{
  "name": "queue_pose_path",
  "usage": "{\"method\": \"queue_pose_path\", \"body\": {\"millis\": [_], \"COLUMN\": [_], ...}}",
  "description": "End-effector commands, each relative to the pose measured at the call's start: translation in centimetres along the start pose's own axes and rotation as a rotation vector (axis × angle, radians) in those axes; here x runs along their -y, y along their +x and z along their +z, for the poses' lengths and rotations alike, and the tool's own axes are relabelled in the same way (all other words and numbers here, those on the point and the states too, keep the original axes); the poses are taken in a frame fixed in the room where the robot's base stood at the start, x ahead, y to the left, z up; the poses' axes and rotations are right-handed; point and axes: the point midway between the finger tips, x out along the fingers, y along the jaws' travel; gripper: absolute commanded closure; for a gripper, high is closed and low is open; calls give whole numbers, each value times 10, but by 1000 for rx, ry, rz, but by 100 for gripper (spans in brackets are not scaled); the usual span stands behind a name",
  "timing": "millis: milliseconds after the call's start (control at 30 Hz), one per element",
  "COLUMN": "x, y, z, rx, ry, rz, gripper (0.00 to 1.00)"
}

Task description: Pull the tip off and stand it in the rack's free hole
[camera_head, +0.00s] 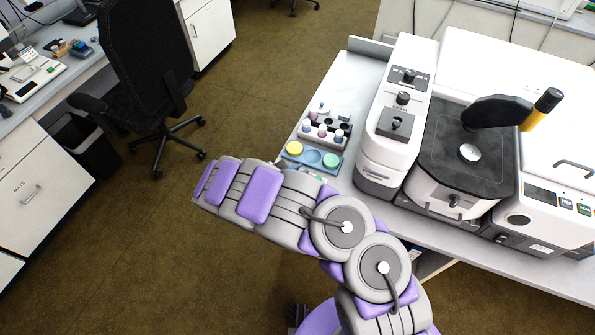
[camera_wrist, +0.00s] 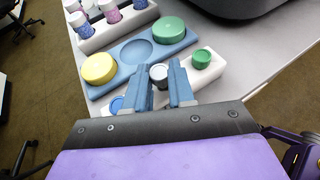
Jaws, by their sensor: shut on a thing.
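My gripper (camera_wrist: 161,78) shows in the wrist view, its two blue-grey fingers shut on a small grey round-topped piece (camera_wrist: 159,72), which looks like the tip. The piece is in line with a white block (camera_wrist: 216,66), the likely rack, between a green-topped piece (camera_wrist: 201,56) and a blue-topped piece (camera_wrist: 117,103). The fingers hide its lower part, so I cannot tell whether it sits in the block or is clear of it. I cannot make out a free hole in this block. In the head view my arm hides the gripper.
Behind the block lies a blue tray (camera_wrist: 120,66) with a yellow disc (camera_wrist: 99,68), a green disc (camera_wrist: 169,30) and an empty round recess. A white vial rack (camera_head: 325,137) stands farther back. The white microscope (camera_head: 400,110) stands to the right on the bench.

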Motion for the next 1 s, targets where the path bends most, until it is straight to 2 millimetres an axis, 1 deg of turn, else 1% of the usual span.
{"method": "queue_pose_path", "body": {"millis": [400,967,1000], "x": [0,0,0], "y": [3,4,4], "z": [-7,-8,-8], "rx": [0,0,0], "ry": [0,0,0], "rz": [0,0,0], "gripper": [100,100,76]}}
